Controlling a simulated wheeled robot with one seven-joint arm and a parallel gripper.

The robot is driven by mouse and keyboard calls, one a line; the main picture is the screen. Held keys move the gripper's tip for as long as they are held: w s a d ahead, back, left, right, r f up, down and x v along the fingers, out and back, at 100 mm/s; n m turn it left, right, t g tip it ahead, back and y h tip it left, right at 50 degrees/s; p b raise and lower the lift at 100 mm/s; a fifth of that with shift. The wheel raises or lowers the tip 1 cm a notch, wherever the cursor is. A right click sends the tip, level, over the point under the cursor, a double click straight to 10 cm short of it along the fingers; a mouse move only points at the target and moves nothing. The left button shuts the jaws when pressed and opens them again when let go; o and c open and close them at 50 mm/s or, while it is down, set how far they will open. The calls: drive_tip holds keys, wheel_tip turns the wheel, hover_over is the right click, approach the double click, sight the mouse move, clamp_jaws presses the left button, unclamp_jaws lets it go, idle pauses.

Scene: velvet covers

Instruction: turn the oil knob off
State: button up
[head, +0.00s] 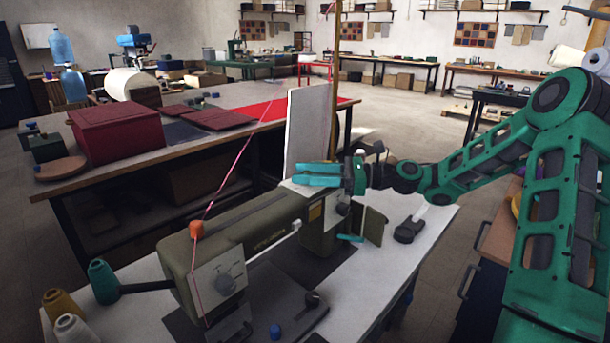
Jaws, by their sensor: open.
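An olive-green sewing machine (262,228) stands on a pale table. No readable label tells which knob is the oil knob. My gripper (301,175) has teal fingers pointing left, above the far right end of the machine. It is open, with nothing visible between the fingers. Whether a finger touches the machine cannot be told.
A white upright panel (306,130) stands just behind my gripper. Red thread runs up from an orange cap (196,230) on the machine. Thread cones (103,281) stand at the left. A dark presser-like tool (410,228) lies right on the pale table (433,240), with bare surface around it.

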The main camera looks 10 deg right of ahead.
drive_tip(key=c, duration=1.1)
drive_tip(key=shift+o, duration=0.2)
drive_tip(key=shift+m+t, duration=0.4)
drive_tip(key=shift+t, duration=0.2)
drive_tip(key=m+t+h, duration=0.4)
drive_tip(key=t, duration=0.2)
drive_tip(key=shift+a+m, duration=0.1)
drive_tip(key=shift+m, duration=0.2)
drive_tip(key=shift+r+m+t+h, duration=0.1)
drive_tip(key=shift+m+t+h, duration=0.8)
drive_tip(key=shift+h, duration=0.45)
drive_tip(key=shift+r+m+t+h, duration=0.1)
drive_tip(key=shift+m+t+h, duration=0.75)
drive_tip(key=shift+h, duration=0.5)
drive_tip(key=shift+m+h, duration=0.35)
drive_tip(key=shift+h, duration=0.05)
drive_tip(key=shift+w+m+t+h, duration=0.1)
drive_tip(key=shift+m+t+h, duration=0.25)
drive_tip(key=shift+m+h, duration=0.2)
